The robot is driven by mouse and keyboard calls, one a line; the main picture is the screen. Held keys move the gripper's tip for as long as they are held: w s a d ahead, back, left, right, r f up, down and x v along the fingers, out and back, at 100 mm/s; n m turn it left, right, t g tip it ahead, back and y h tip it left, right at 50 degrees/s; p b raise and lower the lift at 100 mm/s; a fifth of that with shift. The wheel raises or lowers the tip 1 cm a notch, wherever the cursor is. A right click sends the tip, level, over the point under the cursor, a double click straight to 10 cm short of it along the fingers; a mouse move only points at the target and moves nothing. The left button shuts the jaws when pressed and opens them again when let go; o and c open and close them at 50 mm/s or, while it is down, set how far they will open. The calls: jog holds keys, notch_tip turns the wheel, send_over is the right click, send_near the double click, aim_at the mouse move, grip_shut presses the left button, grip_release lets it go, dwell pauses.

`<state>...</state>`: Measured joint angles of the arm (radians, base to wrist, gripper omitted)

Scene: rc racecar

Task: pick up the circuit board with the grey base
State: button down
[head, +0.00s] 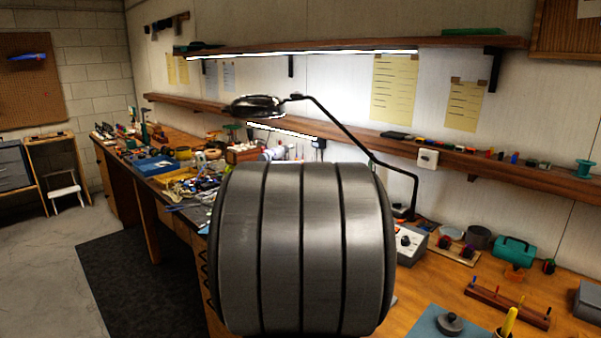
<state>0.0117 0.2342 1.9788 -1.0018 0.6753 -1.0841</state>
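I cannot pick out the circuit board with the grey base in the head view. The middle of the workbench (415,305) is hidden close up behind a large dark grey rounded shape, and the board may be behind it or too small to tell among the clutter. My gripper does not show in this view.
A blue box (154,165) and crowded small parts cover the bench's left run. A black lamp arm (345,130) rises over the bench. At the right are a grey box with knobs (408,241), a teal case (515,250), a wooden peg rack (507,305) and a blue mat (425,326).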

jog(key=shift+d, duration=0.1)
jog(key=c, duration=1)
grip_release()
jog(key=shift+c, duration=0.2)
jog(key=w+d+r+n+g+y, duration=0.2)
jog(key=w+d+r+n+y, duration=0.1)
jog(key=w+d+r+n, duration=0.5)
jog(key=shift+m+y, duration=0.3)
jog(key=shift+m, duration=0.5)
jog(key=x, duration=0.3)
jog(key=a+x, duration=0.1)
jog(key=x, duration=0.3)
jog(key=a+x, duration=0.1)
jog(key=x, duration=0.2)
jog(key=shift+s+d+f, duration=0.1)
jog(key=shift+f, duration=0.55)
jog(key=shift+a+x, duration=0.1)
jog(key=shift+x, duration=1.25)
jog(key=shift+a+x, duration=0.15)
jog(key=shift+x, duration=1.15)
